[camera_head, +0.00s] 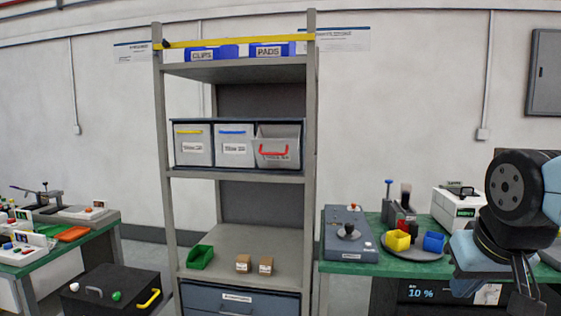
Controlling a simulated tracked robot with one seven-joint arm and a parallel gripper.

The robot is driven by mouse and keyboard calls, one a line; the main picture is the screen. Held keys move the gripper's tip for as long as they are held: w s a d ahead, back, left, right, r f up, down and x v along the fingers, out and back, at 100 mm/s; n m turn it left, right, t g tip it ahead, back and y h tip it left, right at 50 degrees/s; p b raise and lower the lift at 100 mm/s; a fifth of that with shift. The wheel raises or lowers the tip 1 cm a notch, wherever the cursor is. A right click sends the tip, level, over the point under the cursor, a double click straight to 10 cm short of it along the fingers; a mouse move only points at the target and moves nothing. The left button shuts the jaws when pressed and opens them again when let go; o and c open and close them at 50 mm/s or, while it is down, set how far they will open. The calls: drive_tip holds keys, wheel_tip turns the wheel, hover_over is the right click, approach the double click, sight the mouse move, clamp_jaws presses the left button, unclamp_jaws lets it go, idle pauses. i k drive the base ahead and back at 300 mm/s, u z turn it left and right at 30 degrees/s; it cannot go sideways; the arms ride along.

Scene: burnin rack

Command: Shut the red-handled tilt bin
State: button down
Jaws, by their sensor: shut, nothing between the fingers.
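The red-handled tilt bin (279,147) is the right one of three grey bins on the middle shelf of the rack. It is tilted out at the top, so its open mouth and inner back show. Its red handle (273,152) sits on the front face above a white label. The yellow-handled bin (193,145) and the blue-handled bin (235,145) beside it look upright and shut. My gripper (527,296) is at the lower right edge, pointing down, far from the bin. It is shut and empty, and partly cut off by the frame.
The rack's right post (311,190) stands beside the bin. A green bench (390,262) with a grey device, yellow and blue cups and a white box lies between rack and arm. A green bin (200,257) and two small boxes sit on the lower shelf. A black chest (110,290) stands lower left.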

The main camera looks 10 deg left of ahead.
sight(278, 146)
drive_tip(key=i, duration=0.9)
drive_tip(key=u, duration=0.05)
